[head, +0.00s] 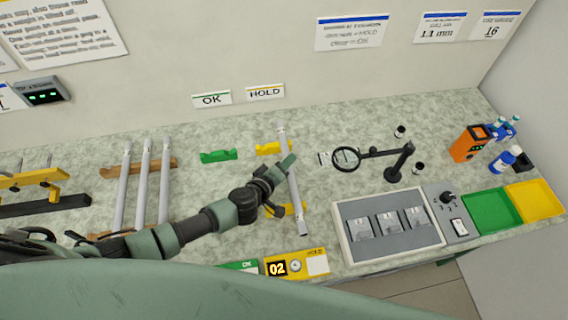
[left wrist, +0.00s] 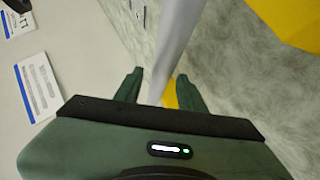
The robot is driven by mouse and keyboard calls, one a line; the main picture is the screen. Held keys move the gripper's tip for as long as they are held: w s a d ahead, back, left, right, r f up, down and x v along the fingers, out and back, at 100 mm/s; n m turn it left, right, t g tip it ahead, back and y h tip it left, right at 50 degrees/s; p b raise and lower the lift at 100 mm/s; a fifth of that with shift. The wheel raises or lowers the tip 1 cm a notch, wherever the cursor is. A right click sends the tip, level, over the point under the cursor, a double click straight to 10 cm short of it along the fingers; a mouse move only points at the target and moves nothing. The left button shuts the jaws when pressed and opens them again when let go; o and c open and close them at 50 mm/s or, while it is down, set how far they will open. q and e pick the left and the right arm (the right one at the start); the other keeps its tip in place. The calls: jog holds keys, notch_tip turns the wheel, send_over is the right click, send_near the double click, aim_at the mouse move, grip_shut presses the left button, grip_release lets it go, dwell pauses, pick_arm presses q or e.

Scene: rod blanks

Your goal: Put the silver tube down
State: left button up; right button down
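The silver tube (head: 296,197) lies lengthwise across the yellow rests: the far yellow rest (head: 268,149) and a near one (head: 299,210). My left gripper (head: 286,167) is at the tube's middle and hides part of it. In the left wrist view the tube (left wrist: 172,45) runs between the two fingers (left wrist: 160,90). A gap with yellow showing through separates it from the right-hand finger, so the gripper looks open around it. My right gripper is in neither view.
Several grey tubes (head: 143,182) lie on a brown rack (head: 110,172) at left. A green rest (head: 218,155) is empty. A magnifier (head: 346,159) and a grey tray (head: 352,250) stand to the right. HOLD (head: 265,92) and OK (head: 211,98) signs hang behind.

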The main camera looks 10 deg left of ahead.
pick_arm(q)
jog(key=shift+r, duration=0.15)
jog(key=v, duration=1.2)
jog(key=shift+p, duration=0.35)
